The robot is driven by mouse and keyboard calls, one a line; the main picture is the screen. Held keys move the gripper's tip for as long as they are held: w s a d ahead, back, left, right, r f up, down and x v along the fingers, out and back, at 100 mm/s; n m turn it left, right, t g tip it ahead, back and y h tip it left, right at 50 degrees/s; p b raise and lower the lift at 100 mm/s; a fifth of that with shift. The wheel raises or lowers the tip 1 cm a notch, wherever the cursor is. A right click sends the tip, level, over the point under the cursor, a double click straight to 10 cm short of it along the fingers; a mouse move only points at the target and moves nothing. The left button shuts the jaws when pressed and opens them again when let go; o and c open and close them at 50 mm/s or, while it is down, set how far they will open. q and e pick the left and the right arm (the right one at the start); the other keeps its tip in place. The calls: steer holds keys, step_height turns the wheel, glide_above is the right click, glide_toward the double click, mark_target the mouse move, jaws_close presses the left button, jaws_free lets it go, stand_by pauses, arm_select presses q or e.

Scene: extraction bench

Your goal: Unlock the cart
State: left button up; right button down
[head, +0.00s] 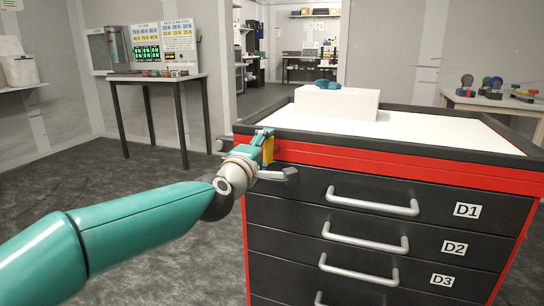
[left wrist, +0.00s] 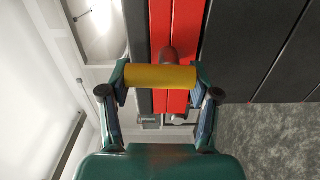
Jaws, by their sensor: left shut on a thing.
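The cart (head: 420,170) is black and red, with drawers labelled D1, D2 and D3 and a white top. My left gripper (head: 267,153) is at the front left corner of the cart, just below its top edge. It is shut on a yellow cylinder (head: 268,150). In the left wrist view the yellow cylinder (left wrist: 160,77) lies across between the two fingertips, in front of the cart's red bands (left wrist: 187,35). A dark rounded part (left wrist: 168,55) shows just behind it. How the cylinder joins the cart is hidden. My right gripper is not in view.
A white box (head: 337,103) with a blue-teal object (head: 328,86) on it stands on the cart. Metal drawer handles (head: 372,200) stick out from the front. A side table (head: 160,78) stands at the back left. Floor (head: 110,180) left of the cart is clear.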

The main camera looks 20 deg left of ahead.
arm_select(q)
steer(key=shift+a+f+n, duration=0.1)
steer(key=shift+f+n, duration=0.15)
steer(key=shift+n, duration=0.05)
steer(key=o, duration=1.2)
steer(key=shift+c, duration=0.2)
steer(key=shift+r, duration=0.1)
steer(key=s, duration=1.2)
steer(key=shift+a, duration=0.25)
